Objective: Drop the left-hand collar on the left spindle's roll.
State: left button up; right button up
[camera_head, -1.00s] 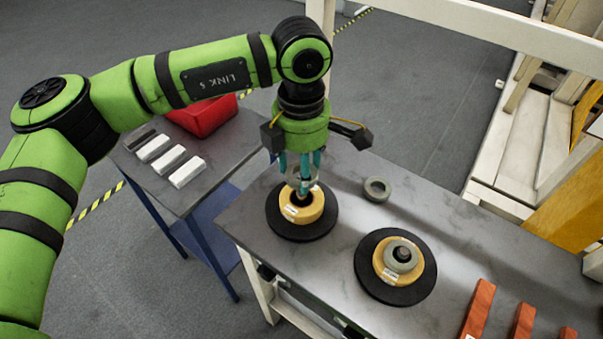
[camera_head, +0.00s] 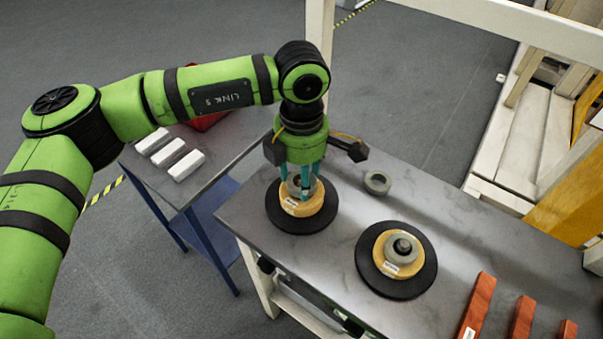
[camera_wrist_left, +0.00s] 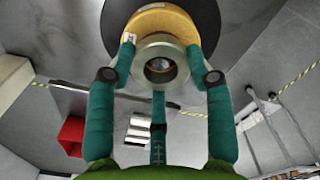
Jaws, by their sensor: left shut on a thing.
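My left gripper (camera_head: 303,183) points down over the left spindle, its teal fingers shut on a grey ring collar (camera_head: 296,189). In the left wrist view the collar (camera_wrist_left: 142,65) sits between the fingers of the gripper (camera_wrist_left: 160,74), and something dark shows within its hole. The yellow roll (camera_head: 308,210) lies on a black disc (camera_head: 282,221) directly below. It also shows behind the collar in the wrist view (camera_wrist_left: 165,20). The collar looks roughly centred and very close to the roll; I cannot tell whether they touch. The fingers partly hide the spindle. My right gripper is out of view.
A second grey collar (camera_head: 377,184) lies loose on the table (camera_head: 335,250). The right spindle's roll (camera_head: 383,262) carries a collar (camera_head: 402,258) on its black disc (camera_head: 420,285). Orange bars (camera_head: 478,305) lie at the right front. White blocks (camera_head: 186,166) rest on a side table.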

pick_arm(q)
jog(key=o, duration=1.4)
jog(key=shift+c, duration=0.2)
jog(key=shift+r, duration=0.15)
jog(key=shift+r+p, duration=0.8)
jog(key=shift+p, duration=0.35)
jog(key=shift+r+b, duration=0.65)
jog(key=shift+b, duration=0.1)
notch_tip(320, 180, up, 10)
jog(key=b, duration=0.2)
